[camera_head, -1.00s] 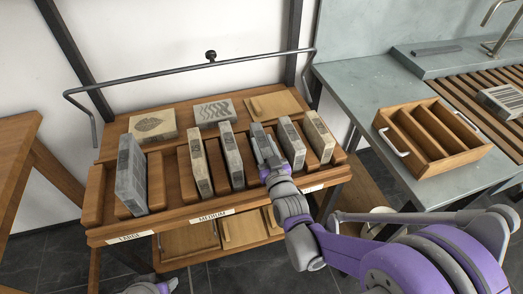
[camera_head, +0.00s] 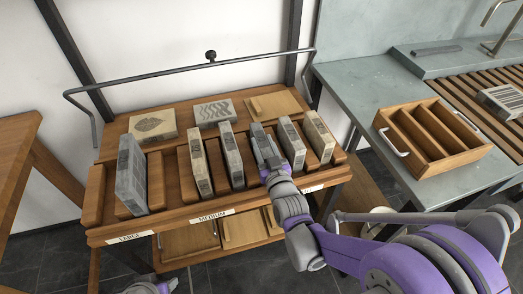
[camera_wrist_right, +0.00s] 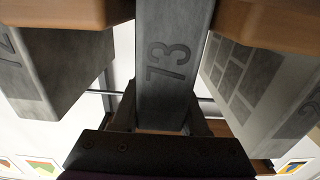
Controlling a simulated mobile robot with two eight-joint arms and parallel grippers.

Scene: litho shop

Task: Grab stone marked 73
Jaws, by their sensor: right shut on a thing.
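The grey stone marked 73 (camera_wrist_right: 172,65) fills the middle of the right wrist view, its number readable on its edge face. My right gripper (camera_wrist_right: 160,118) is shut on it, with a finger on either side. In the head view the stone (camera_head: 258,133) stands in a slot of the wooden rack (camera_head: 168,226), and my right gripper (camera_head: 268,165) covers its front. Part of my left arm (camera_head: 150,287) shows at the bottom edge; its jaws cannot be made out.
Several other stones stand in the rack, with a close neighbour (camera_head: 291,143) to the right and another (camera_head: 231,155) to the left. Two patterned stones lie behind. A metal rail (camera_head: 200,65) spans above. A wooden caddy (camera_head: 435,137) with empty slots sits on the right counter.

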